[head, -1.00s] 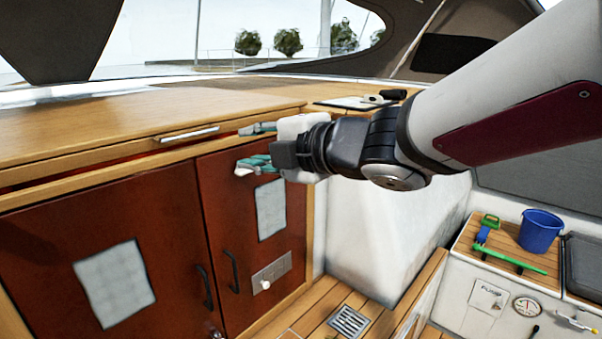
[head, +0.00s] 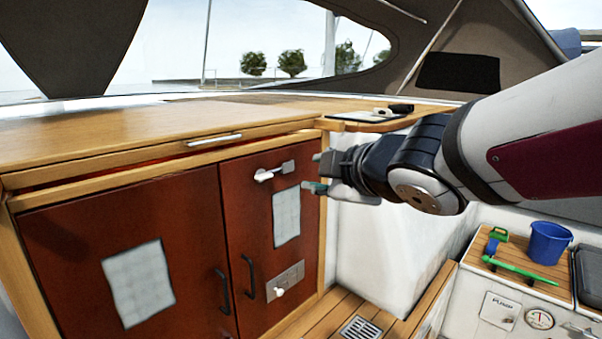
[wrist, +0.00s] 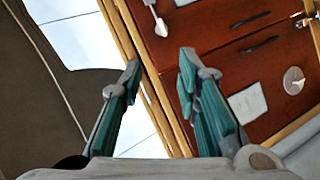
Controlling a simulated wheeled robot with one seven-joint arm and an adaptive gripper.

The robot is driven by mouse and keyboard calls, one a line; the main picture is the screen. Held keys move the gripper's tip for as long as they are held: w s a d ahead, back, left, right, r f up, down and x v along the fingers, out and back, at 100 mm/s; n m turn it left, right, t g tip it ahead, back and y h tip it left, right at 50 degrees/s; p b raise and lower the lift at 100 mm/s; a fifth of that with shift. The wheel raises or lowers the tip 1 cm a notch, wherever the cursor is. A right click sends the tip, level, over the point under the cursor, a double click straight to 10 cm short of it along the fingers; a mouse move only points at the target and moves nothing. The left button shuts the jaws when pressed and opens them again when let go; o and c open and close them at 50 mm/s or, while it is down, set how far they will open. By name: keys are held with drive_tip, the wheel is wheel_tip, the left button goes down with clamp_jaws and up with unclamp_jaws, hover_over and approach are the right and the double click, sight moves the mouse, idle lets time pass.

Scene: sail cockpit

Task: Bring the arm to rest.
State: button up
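My gripper (head: 317,172) is held in the air in front of the right end of the wooden cabinet, just right of the right door. Its two teal-padded fingers stand apart with nothing between them; the gap also shows in the wrist view (wrist: 158,85). My arm reaches in from the right side of the head view. The right cabinet door (head: 250,210) is reddish brown, with a white latch handle (head: 274,172) near its top. That handle is clear of the fingers. It also shows at the top of the wrist view (wrist: 157,18).
The left cabinet door (head: 75,270) has a dark pull. The wooden counter (head: 110,130) runs above both doors. A drain grate (head: 360,328) lies in the wooden floor.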

drive_tip(key=s+d+f+m+g+h, duration=0.1)
drive_tip(key=s+d+f+m+h, duration=0.1)
drive_tip(key=s+d+m+h, duration=0.25)
drive_tip(key=s+d+f+m+g+h, duration=0.1)
drive_tip(key=s+d+f+m, duration=0.15)
drive_tip(key=d+m, duration=0.45)
drive_tip(key=s+d+f+m+g, duration=0.1)
drive_tip(key=s+f+m+g, duration=0.2)
drive_tip(key=s, duration=0.5)
drive_tip(key=s+d+f+m+g, duration=0.1)
drive_tip(key=s+f+m+g, duration=0.1)
drive_tip(key=s, duration=0.6)
drive_tip(key=shift+s+d+f+m+g+y, duration=0.15)
drive_tip(key=shift+d+f+m+g+y, duration=0.2)
drive_tip(key=shift+f+m, duration=0.6)
drive_tip(key=shift+r, duration=0.15)
